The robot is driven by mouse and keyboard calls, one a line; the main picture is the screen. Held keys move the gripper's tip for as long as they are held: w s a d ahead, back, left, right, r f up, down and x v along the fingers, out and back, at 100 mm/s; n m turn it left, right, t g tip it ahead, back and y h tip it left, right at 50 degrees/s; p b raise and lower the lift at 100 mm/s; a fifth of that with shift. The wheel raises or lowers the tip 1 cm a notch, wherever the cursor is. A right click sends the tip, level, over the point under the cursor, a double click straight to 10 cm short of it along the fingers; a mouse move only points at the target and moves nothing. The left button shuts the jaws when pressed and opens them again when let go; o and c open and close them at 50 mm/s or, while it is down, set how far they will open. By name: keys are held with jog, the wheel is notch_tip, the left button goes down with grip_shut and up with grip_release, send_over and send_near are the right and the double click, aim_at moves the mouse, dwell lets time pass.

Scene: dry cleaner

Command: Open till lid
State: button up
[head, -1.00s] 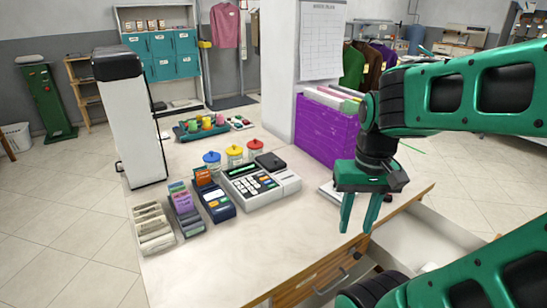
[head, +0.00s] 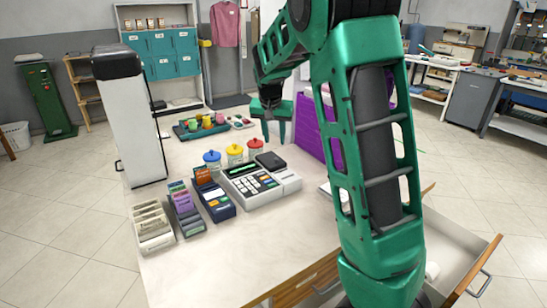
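The till (head: 255,187) is a white and grey register with a keypad and a green display, standing on the counter. Its black raised part (head: 270,161) is at the back right. I cannot tell which part is its lid. My gripper (head: 274,138) is green, hangs fingers down above the counter behind the till, and shows a gap between its fingers with nothing seen in it. It looks near the till's back right in the picture, but the distance is unclear.
Jars with blue, yellow and red (head: 255,147) lids stand behind the till. A purple file box (head: 308,132) is to the right. An open drawer (head: 475,270) juts out at the lower right.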

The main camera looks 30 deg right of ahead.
aim_at(275, 159)
jog(key=x, duration=1.1)
jog(key=shift+w+r, duration=0.1)
jog(key=shift+w, duration=0.2)
grip_shut()
jog(key=shift+a, duration=0.15)
